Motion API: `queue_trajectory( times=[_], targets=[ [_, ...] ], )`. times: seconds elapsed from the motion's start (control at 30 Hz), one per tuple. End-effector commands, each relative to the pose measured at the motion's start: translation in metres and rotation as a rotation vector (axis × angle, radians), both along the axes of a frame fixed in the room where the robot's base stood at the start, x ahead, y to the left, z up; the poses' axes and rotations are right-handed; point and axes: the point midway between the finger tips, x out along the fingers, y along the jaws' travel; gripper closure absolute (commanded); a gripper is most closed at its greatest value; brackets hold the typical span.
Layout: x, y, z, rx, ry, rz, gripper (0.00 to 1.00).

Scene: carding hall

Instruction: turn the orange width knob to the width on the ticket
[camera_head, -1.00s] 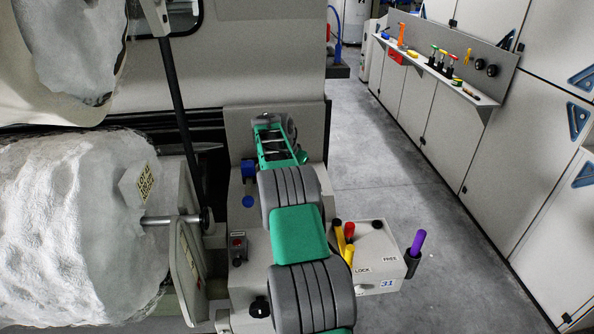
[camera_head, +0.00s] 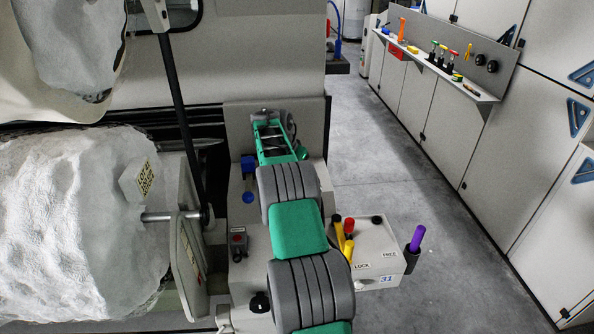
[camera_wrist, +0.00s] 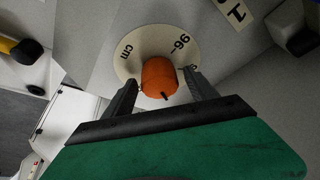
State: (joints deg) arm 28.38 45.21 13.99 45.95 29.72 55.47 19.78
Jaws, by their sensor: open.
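The orange width knob (camera_wrist: 160,77) shows in the wrist view at the middle of a pale round dial (camera_wrist: 128,68). The dial carries "cm" and "96", and another mark is partly hidden near my right finger. My gripper (camera_wrist: 161,92) is open, with one dark finger to each side of the knob. I cannot tell whether either finger touches it. In the head view my arm hides the knob. A pale tag with dark print (camera_head: 146,178) hangs at the white roll (camera_head: 65,225); its print is too small to read surely.
A grey box (camera_head: 370,246) with red, yellow and purple handles, marked "LOCK", "FREE" and "31", stands right of my arm. A red-button switch (camera_head: 238,243) is to its left. A shelf (camera_head: 475,94) with small tools runs along the right wall. The grey floor (camera_head: 400,170) between is clear.

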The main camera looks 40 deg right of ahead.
Motion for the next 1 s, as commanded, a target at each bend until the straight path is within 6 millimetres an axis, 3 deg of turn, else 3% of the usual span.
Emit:
queue_trajectory(
  times=[0.13, 0.4, 0.5, 0.9, 1.0],
  targets=[
    [0.0, 0.004, 0.01, -0.001, -0.002, 0.002, 0.34],
    [-0.005, 0.024, 0.059, -0.001, -0.002, 0.002, 0.34],
    [-0.007, 0.027, 0.069, -0.001, 0.0, 0.0, 0.34],
    [-0.008, 0.029, 0.072, 0.0, 0.0, 0.001, 0.34],
    [-0.007, 0.04, 0.081, -0.001, 0.001, 0.032, 0.34]
  ],
)
